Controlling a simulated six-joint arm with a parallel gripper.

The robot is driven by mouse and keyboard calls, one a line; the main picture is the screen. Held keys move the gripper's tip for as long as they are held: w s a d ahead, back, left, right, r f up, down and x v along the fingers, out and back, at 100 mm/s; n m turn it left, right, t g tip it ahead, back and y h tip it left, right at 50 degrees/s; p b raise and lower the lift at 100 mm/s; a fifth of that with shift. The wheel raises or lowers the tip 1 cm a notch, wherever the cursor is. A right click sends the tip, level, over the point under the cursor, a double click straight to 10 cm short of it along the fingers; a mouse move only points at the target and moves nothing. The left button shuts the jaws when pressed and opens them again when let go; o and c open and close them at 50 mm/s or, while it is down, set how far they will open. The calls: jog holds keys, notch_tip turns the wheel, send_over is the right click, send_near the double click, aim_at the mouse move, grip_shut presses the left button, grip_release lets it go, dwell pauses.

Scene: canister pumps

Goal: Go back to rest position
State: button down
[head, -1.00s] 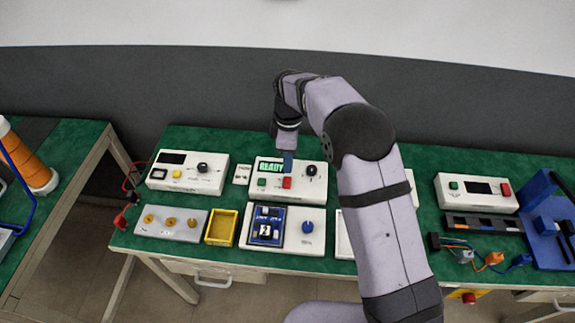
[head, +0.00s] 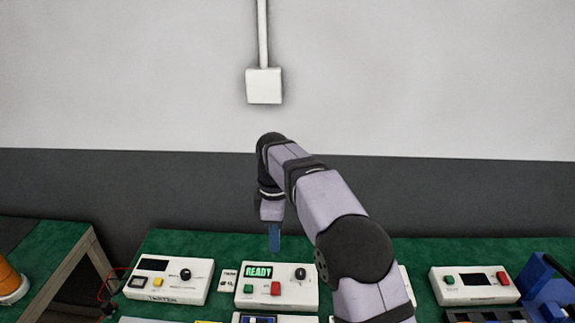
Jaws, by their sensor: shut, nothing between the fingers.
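My gripper (head: 274,238) points down above the back edge of a white control box (head: 277,288) in the head view. Its blue fingers are shut with nothing held. The box has a lit screen reading READY (head: 258,271), a green button, a red button and a black knob (head: 300,273). The fingertips appear just above or behind the box's top edge; the exact gap cannot be told. My arm reaches in from the lower right and hides part of the bench.
A white tester box (head: 170,281) stands to the left and another white box (head: 474,286) to the right on the green bench top (head: 420,250). A blue fixture (head: 548,285) is at far right. A wall box (head: 264,86) hangs above. The air above the bench is mostly clear.

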jog(key=s+d+f+m, duration=0.2)
jog(key=s+d+m, duration=0.8)
jog(key=d, duration=0.4)
jog(key=s+d+f+m, duration=0.2)
jog(key=s+d+m, duration=0.1)
jog(key=s, duration=0.4)
jog(key=s+d+f+m+p, duration=0.1)
jog(key=s+d+f+m, duration=0.2)
jog(key=s, duration=0.5)
jog(key=shift+d+f+m, duration=0.2)
jog(key=shift+d+m, duration=0.25)
jog(key=shift+m, duration=0.55)
